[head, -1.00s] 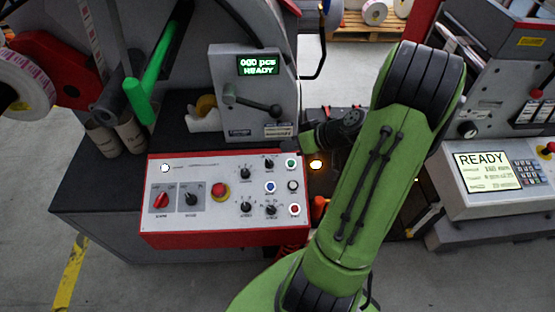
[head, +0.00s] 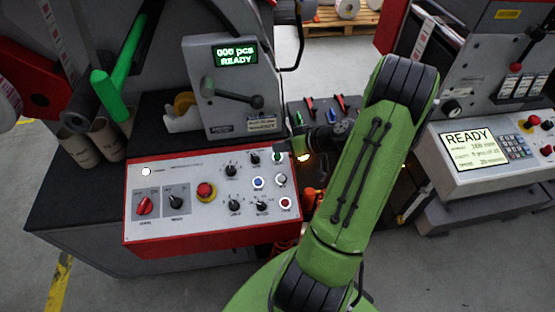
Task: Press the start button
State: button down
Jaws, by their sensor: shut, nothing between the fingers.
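The red-rimmed control panel (head: 150,205) is in the left half of the head view. A small green-ringed button (head: 277,158) sits at its upper right corner; its label is too small to read, so I cannot confirm that it is the start button. A white-ringed button (head: 282,180) and a red-ringed button (head: 286,203) are below it, and a blue button (head: 258,183) is to the left. My gripper (head: 282,148) is small and dark, shut and empty, right by the green button's upper edge. I cannot tell whether it touches.
The panel also has a red mushroom button (head: 206,191) and several knobs. The grey box behind it has a display (head: 235,54) reading "000 pcs READY" and a lever (head: 240,97). A second machine's screen (head: 472,148) at right reads READY.

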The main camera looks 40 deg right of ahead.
aim_at(277, 157)
jog(key=shift+w+d+f+b, duration=0.1)
jog(key=shift+w+f+b, duration=0.05)
jog(key=shift+f+b, duration=0.4)
jog(key=shift+w+d+f+b, duration=0.15)
jog(key=shift+f+b, duration=0.15)
jog(key=shift+f, duration=0.4)
dwell(1.0)
jog(key=shift+f+b, duration=0.35)
jog(key=shift+b, duration=0.2)
